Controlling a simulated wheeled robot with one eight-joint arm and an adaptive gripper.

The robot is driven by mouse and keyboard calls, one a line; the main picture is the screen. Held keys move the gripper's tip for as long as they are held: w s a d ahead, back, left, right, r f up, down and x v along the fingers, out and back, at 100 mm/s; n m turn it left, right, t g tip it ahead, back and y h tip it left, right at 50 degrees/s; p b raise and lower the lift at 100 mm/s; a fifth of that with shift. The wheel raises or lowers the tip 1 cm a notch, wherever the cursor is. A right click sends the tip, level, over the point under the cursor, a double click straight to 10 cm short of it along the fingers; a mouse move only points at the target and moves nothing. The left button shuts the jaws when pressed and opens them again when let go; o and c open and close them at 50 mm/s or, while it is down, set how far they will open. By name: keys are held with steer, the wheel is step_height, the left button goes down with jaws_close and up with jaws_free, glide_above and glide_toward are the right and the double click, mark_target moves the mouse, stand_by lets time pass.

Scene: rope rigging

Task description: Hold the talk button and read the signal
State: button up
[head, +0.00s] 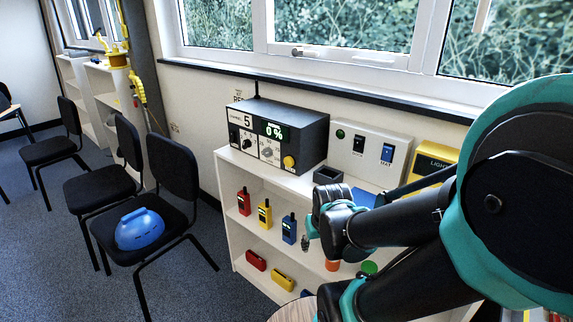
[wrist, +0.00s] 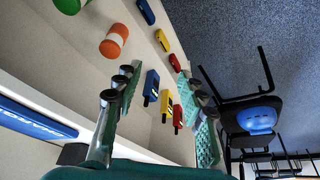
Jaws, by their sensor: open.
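The grey radio set (head: 305,138) stands on top of the white shelf unit, its front showing a channel "5" label, a green display reading "0 %", knobs and a yellow button (head: 289,162). I cannot tell which control is the talk button. Red (head: 244,201), yellow (head: 265,214) and blue (head: 289,229) handheld radios stand upright on the shelf below; they also show in the wrist view, blue (wrist: 151,86), yellow (wrist: 166,106) and red (wrist: 177,119). My gripper (wrist: 160,92) is open and empty, in front of the shelf unit, right of and lower than the radio set, apart from it.
A switch box (head: 372,150) and a yellow box (head: 432,164) stand right of the radio set, with a small dark open tray (head: 328,175) in front. An orange cylinder (wrist: 114,41) is on the shelf. Chairs stand left, one holding a blue object (head: 140,229).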

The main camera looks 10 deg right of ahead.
steer(key=w+r+n, duration=0.1)
steer(key=w+n, duration=0.1)
steer(key=w+r+n+h, duration=0.1)
steer(key=w+r+n, duration=0.1)
steer(key=n, duration=0.1)
steer(key=w+r+n+h, duration=0.1)
steer(key=w+n, duration=0.1)
steer(key=w, duration=0.1)
steer(key=shift+a+r+n, duration=0.15)
steer(key=shift+a+n, duration=0.15)
steer(key=shift+a, duration=0.05)
jaws_close()
steer(key=w+a+r+n+t+h, duration=0.1)
steer(key=w+a+r+n+h, duration=0.1)
steer(key=w+a+r+n, duration=0.4)
steer(key=w+a+r+n+t+h, duration=0.1)
steer(key=w+a+r+n+h, duration=0.1)
steer(key=w+a+r+n, duration=0.4)
steer(key=shift+w+r+n+h, duration=0.35)
steer(key=shift+w+n, duration=2.1)
steer(key=shift+n, duration=0.95)
